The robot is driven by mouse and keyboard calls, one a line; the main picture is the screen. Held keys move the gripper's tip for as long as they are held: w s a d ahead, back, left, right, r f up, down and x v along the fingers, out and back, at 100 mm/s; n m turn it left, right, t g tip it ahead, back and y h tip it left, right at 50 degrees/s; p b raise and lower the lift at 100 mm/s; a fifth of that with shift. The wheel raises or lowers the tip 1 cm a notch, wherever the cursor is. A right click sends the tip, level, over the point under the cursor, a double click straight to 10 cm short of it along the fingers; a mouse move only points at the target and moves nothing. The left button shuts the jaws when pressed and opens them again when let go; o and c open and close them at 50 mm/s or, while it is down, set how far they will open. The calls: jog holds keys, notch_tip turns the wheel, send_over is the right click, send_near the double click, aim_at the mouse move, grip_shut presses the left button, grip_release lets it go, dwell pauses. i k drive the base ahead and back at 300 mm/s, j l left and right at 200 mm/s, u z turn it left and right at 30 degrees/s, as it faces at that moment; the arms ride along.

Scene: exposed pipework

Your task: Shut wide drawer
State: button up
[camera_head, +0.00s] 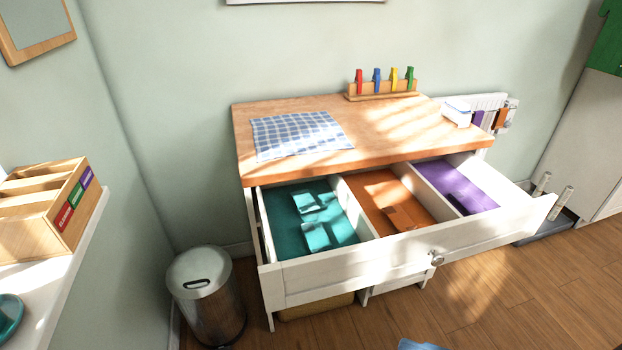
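The wide white drawer (360,268) is pulled far out from under the wooden top of a white dresser. A round metal knob (437,259) sits on its front. Inside are three lined compartments: teal (286,236) on the left with pale teal pieces in it, orange (376,188) in the middle with a brown piece, and purple (462,184) on the right with a dark item. My gripper is not in view.
A checked cloth (300,135) and a rack of coloured pegs (382,90) are on the wooden top (395,140). A metal bin (207,300) stands left of the dresser. A blue shape (420,346) at the bottom edge is unclear. Floor (500,295) in front right is clear.

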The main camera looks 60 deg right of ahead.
aim_at(367, 251)
jog(key=z, duration=0.9)
jog(key=k+j, duration=0.15)
jog(key=k, duration=0.55)
